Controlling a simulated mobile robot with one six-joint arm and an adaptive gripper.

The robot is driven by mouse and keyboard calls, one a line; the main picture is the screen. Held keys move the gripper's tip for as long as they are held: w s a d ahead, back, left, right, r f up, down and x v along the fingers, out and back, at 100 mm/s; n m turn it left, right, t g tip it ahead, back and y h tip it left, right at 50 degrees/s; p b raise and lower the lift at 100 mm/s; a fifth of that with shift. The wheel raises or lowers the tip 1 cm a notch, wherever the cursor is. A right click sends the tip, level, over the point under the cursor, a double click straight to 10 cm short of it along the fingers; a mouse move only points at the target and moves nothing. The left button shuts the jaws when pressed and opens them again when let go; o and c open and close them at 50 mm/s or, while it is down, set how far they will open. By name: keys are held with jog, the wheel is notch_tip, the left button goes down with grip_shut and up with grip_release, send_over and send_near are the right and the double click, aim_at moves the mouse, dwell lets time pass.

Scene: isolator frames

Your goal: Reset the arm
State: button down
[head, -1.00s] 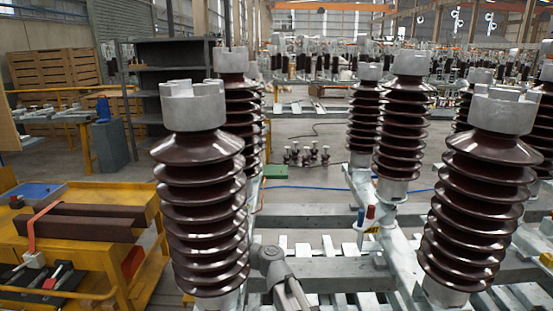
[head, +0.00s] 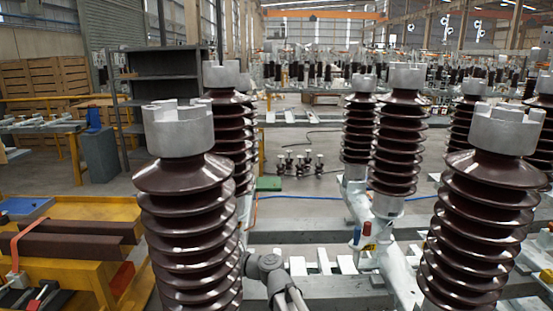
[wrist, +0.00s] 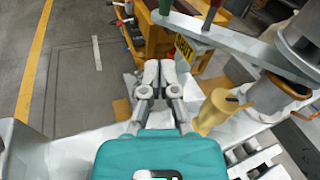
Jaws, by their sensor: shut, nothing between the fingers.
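My gripper (wrist: 159,72) shows in the wrist view, in front of its teal body. Its two grey fingers are together at the tips, with nothing between them. It points over a pale metal frame, with grey floor and yellow equipment beyond. In the head view, a grey part of my arm shows low in the middle, between the two near insulators. The gripper itself cannot be made out there.
Two large brown ribbed insulators, left (head: 185,210) and right (head: 480,225), stand close in front. More stand behind. A yellow cart (head: 95,208) is at left.

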jog(key=s+d+r+n+g+h+p, duration=0.1)
jog(key=s+d+n+h+p, duration=0.3)
jog(key=d, duration=0.8)
jog(key=s+d+r+n+g+h+p, duration=0.1)
jog(key=s+d+n+g+h+p, duration=0.2)
jog(key=d+n+h+p, duration=0.3)
jog(key=s+d+r+n+g+h+p, duration=0.1)
jog(key=s+d+n+h+p, duration=0.4)
jog(key=d, duration=1.2)
jog(key=s+n+g+p, duration=0.1)
jog(key=n+p, duration=0.3)
jog(key=n, duration=0.1)
jog(key=shift+d+h+p, duration=0.35)
jog(key=shift+h, duration=0.05)
jog(key=shift+s, duration=0.2)
